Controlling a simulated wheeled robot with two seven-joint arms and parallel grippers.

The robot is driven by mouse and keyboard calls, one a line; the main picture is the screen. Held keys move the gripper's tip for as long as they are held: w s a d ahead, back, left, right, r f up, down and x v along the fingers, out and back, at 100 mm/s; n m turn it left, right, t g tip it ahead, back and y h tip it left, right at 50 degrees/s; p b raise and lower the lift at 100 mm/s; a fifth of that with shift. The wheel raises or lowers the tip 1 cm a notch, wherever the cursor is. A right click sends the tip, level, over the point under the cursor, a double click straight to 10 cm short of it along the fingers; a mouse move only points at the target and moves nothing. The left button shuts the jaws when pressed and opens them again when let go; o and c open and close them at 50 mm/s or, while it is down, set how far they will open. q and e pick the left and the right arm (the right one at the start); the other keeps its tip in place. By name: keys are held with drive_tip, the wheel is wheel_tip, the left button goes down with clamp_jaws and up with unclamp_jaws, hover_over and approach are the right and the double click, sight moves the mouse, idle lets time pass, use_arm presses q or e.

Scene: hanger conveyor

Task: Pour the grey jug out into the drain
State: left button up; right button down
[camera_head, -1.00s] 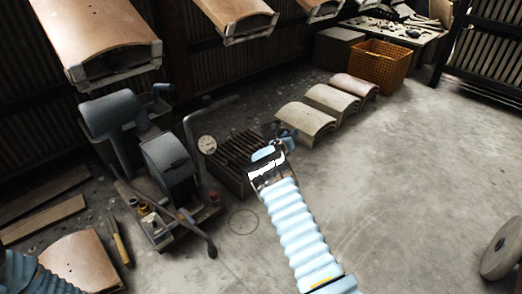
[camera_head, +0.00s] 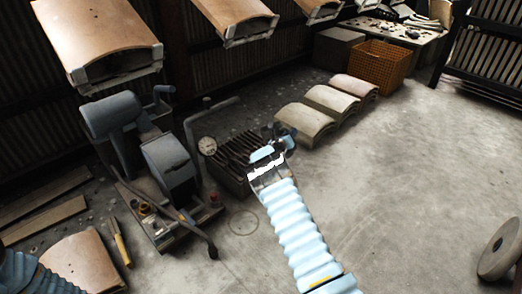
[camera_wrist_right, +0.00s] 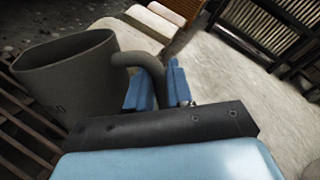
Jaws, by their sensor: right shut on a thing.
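The grey jug (camera_wrist_right: 70,80) shows large at the left of the right wrist view, its mouth up and tilted somewhat in that picture. My right gripper (camera_wrist_right: 160,88) is shut on the jug's handle. In the head view this gripper (camera_head: 284,143) is at the middle, beside a dark slatted unit (camera_head: 232,165); the jug is hard to make out there. A faint ring (camera_head: 243,222) marks the floor just in front of that unit. I cannot tell which of the two is the drain. My left arm's sleeve shows at the lower left; its gripper is out of view.
A grey machine (camera_head: 168,165) with a long lever stands left of the slatted unit. Several curved panels (camera_head: 305,119) lie behind the gripper, and others hang overhead. An orange basket (camera_head: 376,68) stands at the back. The floor to the right is mostly clear.

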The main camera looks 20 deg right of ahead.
drive_tip(key=shift+r, duration=0.2)
drive_tip(key=shift+w+a+r+n+p, duration=0.1)
drive_tip(key=shift+w+r+n+p, duration=0.1)
drive_tip(key=shift+n+p, duration=0.25)
idle(0.4)
drive_tip(key=shift+w+r+n, duration=0.15)
drive_tip(key=shift+w+n, duration=0.05)
drive_tip(key=shift+n, duration=0.25)
drive_tip(key=shift+a, duration=0.1)
drive_tip(key=shift+w+n+g, duration=0.15)
drive_tip(key=shift+n+g, duration=0.15)
drive_tip(key=shift+g, duration=0.1)
drive_tip(key=shift+w+a+r+n, duration=0.15)
drive_tip(key=shift+w+a+n, duration=0.05)
drive_tip(key=shift+w+n, duration=0.1)
drive_tip(key=shift+w, duration=0.1)
